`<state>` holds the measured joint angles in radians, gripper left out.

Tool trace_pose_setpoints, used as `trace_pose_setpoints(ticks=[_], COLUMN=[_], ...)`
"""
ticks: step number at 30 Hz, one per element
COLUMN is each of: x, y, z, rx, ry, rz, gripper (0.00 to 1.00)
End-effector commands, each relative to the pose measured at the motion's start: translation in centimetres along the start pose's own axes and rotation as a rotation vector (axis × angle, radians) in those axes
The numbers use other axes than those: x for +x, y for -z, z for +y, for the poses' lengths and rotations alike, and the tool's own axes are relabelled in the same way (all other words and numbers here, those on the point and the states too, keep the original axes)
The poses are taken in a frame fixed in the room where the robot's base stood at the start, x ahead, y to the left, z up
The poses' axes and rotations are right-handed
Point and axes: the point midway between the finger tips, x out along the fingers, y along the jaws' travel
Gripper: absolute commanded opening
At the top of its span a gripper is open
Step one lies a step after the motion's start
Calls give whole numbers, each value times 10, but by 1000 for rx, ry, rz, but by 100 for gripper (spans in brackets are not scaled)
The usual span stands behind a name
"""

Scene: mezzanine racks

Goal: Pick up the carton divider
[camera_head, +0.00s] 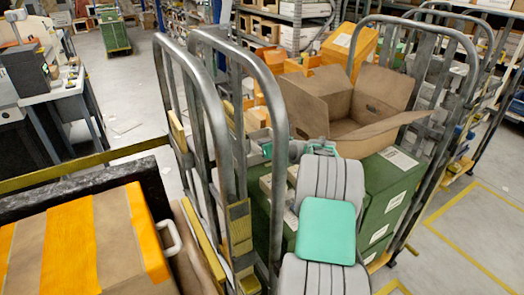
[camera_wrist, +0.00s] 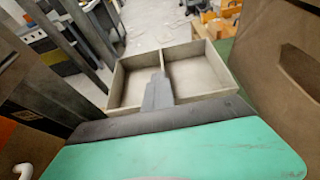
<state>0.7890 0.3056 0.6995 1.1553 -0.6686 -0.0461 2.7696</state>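The carton divider (camera_wrist: 195,74) is a shallow, pale grey-beige frame, split by a middle wall into two open compartments. It lies ahead of my gripper (camera_wrist: 158,92) in the wrist view. The grey gripper end overlaps its near edge and the line of the middle wall. I cannot tell whether the fingers are apart, or closed on that wall. In the head view, my gripper (camera_head: 266,150) is low behind the steel rails of the cart, left of the open carton. The divider is mostly hidden there by rails and arm.
An open brown carton (camera_head: 338,98) stands on green boxes (camera_head: 388,190) close to my arm. Tall steel cart rails (camera_head: 275,105) rise close on the left. An orange-striped box (camera_head: 84,240) is at the front left.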

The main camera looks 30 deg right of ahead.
Motion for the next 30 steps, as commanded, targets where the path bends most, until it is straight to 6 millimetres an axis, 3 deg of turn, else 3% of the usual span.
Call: trace_pose_setpoints(ticks=[1,6,15,30], x=[-6,-18,-21,-21], y=[-15,-43,-51,-52], z=[-3,-5,-4,-3], rx=[-6,-6,-7,-9], ry=[6,9,8,8], rz=[-9,-11,-14,-16], gripper=[0,0,0,41])
